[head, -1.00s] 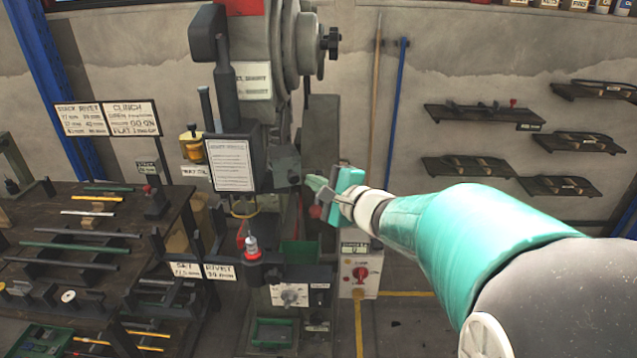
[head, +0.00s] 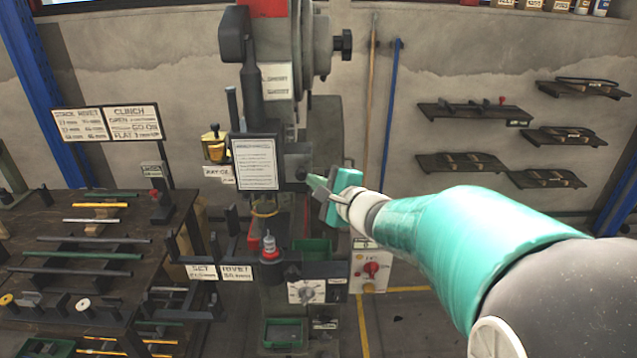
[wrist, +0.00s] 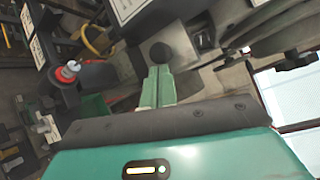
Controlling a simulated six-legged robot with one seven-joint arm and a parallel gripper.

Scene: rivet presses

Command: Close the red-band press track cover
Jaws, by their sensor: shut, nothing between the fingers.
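The press (head: 292,100) stands left of centre in the head view, with a red patch (head: 264,8) at its top. On its front is a dark box bearing a white printed sheet (head: 256,163). A dark block with a round knob (head: 301,174) sits at the right of that box. I cannot tell for certain which part is the track cover. My gripper (head: 313,183) is shut and empty, its tips close to the knob. In the wrist view the green fingers (wrist: 157,82) point at a black round knob (wrist: 160,53); contact is unclear.
A red-and-white bottle-shaped part (head: 269,246) stands on the press's lower ledge, near a green bin (head: 312,249). A workbench (head: 120,215) with rods is at left. Wall shelves (head: 475,113) hang at right.

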